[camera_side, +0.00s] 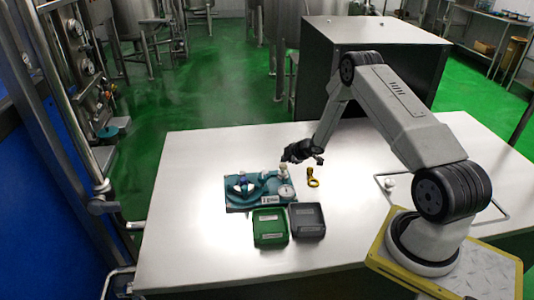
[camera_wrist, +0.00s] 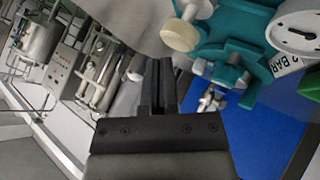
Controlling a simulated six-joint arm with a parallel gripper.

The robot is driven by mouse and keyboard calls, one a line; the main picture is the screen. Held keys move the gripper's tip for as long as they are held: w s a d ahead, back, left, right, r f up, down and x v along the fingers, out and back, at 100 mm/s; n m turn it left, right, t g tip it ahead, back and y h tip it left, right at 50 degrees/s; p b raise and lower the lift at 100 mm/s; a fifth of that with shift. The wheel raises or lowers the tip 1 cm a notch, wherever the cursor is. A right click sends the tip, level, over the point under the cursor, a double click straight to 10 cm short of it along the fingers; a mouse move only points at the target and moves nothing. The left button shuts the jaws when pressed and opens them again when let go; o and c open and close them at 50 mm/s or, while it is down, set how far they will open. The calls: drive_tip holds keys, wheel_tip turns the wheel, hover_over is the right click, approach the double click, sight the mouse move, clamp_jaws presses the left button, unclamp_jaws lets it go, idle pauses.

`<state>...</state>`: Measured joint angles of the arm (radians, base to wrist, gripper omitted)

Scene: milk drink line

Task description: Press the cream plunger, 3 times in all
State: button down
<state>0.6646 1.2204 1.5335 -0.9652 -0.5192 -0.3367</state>
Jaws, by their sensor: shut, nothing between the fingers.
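The cream plunger (camera_side: 283,174) stands up at the back right of a teal unit (camera_side: 262,184), beside a round white gauge. In the wrist view, its cream round cap (camera_wrist: 180,36) shows above and slightly right of my fingertips, with a gap in the picture between them. My gripper (camera_side: 288,157) is in the air just above the plunger in the side view. Its dark fingers (camera_wrist: 164,72) are together and hold nothing. I cannot tell from these views whether they touch the cap or how far the plunger is down.
The gauge (camera_side: 286,191) and a blue knob (camera_side: 243,181) are on the same unit. A green bin (camera_side: 270,227) and a grey bin (camera_side: 307,220) stand in front of it. A yellow ringed item (camera_side: 313,178) lies to the right. The table's left side is clear.

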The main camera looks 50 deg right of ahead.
sight(285, 165)
drive_tip(key=shift+f, duration=1.45)
idle(2.0)
drive_tip(key=shift+r, duration=1.5)
drive_tip(key=shift+r, duration=0.1)
drive_tip(key=shift+r, duration=2.4)
